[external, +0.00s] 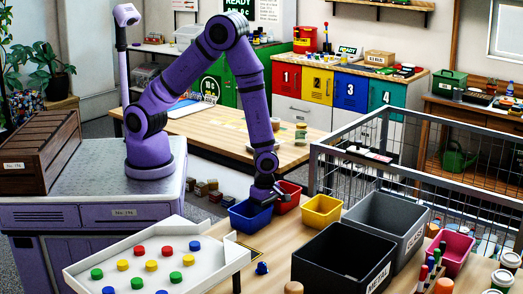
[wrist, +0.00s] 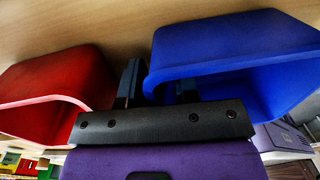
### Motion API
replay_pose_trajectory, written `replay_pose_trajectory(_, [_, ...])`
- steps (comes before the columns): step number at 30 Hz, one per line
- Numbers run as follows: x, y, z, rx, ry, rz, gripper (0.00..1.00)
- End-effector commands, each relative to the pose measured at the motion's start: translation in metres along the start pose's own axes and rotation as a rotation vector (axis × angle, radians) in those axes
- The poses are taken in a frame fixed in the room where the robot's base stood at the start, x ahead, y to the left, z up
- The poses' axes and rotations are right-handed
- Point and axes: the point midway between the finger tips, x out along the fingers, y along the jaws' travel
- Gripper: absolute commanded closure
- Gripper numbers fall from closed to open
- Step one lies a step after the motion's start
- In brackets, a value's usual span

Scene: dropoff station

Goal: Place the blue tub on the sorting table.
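The blue tub (external: 246,219) is at the back left of the front wooden table (external: 262,248), and it appears to rest there. My gripper (external: 267,197) points down at the tub's right side. In the wrist view, the blue tub (wrist: 235,50) fills the right part. My gripper's two fingers (wrist: 158,88) stand apart, one on each side of the tub's near wall. A gap shows between the wall and the finger inside the tub. The lower fingertips are partly hidden. No label marks which table is the sorting table.
A red tub (external: 289,194) stands close beside the blue one, and a yellow tub (external: 322,211) is to the right. Large dark and grey bins (external: 338,262) fill the table's middle. A white tray with coloured discs (external: 225,262) is at front left. A wooden table (external: 205,127) behind has free room.

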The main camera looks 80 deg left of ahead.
Motion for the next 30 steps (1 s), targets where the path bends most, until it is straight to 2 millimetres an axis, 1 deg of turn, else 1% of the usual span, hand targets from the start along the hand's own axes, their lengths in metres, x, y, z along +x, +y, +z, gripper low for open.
replay_pose_trajectory(5, [-0.003,0.000,0.000,0.001,-0.001,0.000,0.72])
replay_pose_trajectory(8, [-0.013,0.000,0.001,0.002,-0.002,0.002,0.72])
replay_pose_trajectory(11, [-0.028,0.000,0.001,0.002,-0.004,0.003,0.72])
replay_pose_trajectory(21, [-0.091,-0.001,0.001,0.003,-0.004,0.000,0.72])
replay_pose_trajectory(25, [-0.109,-0.001,0.001,0.002,-0.004,-0.001,0.72])
replay_pose_trajectory(30, [-0.122,0.000,0.000,0.004,-0.003,-0.002,0.72])
